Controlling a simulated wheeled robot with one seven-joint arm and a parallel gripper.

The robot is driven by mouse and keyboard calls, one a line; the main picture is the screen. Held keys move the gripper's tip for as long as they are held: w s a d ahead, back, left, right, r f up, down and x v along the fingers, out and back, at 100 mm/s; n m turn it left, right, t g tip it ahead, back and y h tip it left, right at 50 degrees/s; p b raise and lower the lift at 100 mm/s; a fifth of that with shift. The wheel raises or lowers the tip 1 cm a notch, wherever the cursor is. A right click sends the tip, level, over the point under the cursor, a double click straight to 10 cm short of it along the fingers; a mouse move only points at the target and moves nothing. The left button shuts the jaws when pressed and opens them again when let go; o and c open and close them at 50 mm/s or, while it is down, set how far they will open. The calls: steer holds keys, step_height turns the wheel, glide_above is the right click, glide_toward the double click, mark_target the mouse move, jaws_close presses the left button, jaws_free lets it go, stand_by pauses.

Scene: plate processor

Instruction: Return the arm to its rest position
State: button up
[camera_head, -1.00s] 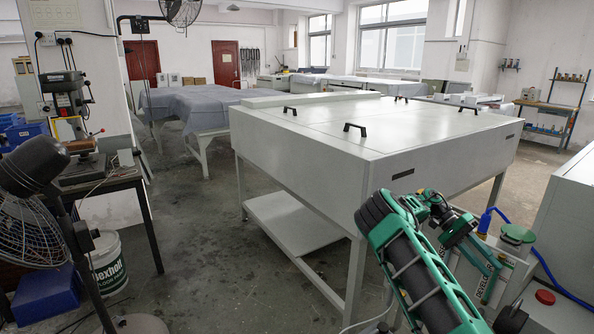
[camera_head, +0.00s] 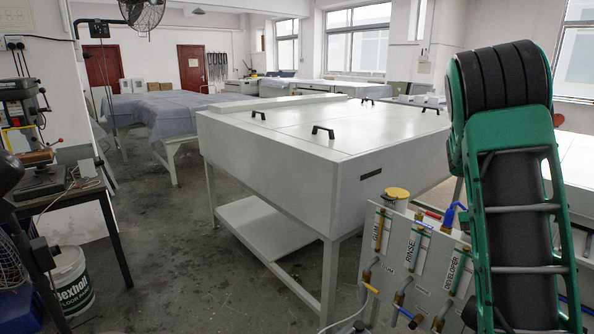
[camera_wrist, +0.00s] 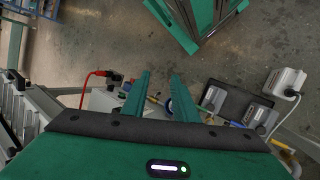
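My arm (camera_head: 515,190), green with black padding, is folded upright at the right of the head view and stands close to the camera. My gripper is outside the head view. In the wrist view my gripper (camera_wrist: 161,74) points away from the camera. Its two green fingers are apart, and nothing is held between them. The floor and some valves and hoses show beyond the fingers.
A panel (camera_head: 408,262) labelled GUM, RINSE and DEVELOPER, with valves and hoses, stands just left of my arm. A large white processor (camera_head: 300,160) with black handles fills the middle. A white bucket (camera_head: 72,285) stands at left. Open floor (camera_head: 170,250) lies between them.

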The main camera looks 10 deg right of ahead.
steer(key=s+a+r+n+t, duration=0.2)
steer(key=s+a+n+t, duration=0.2)
steer(key=s+a, duration=1.2)
steer(key=a+t, duration=0.1)
steer(key=t, duration=0.1)
steer(key=shift+t, duration=0.3)
steer(key=shift+s+d, duration=0.1)
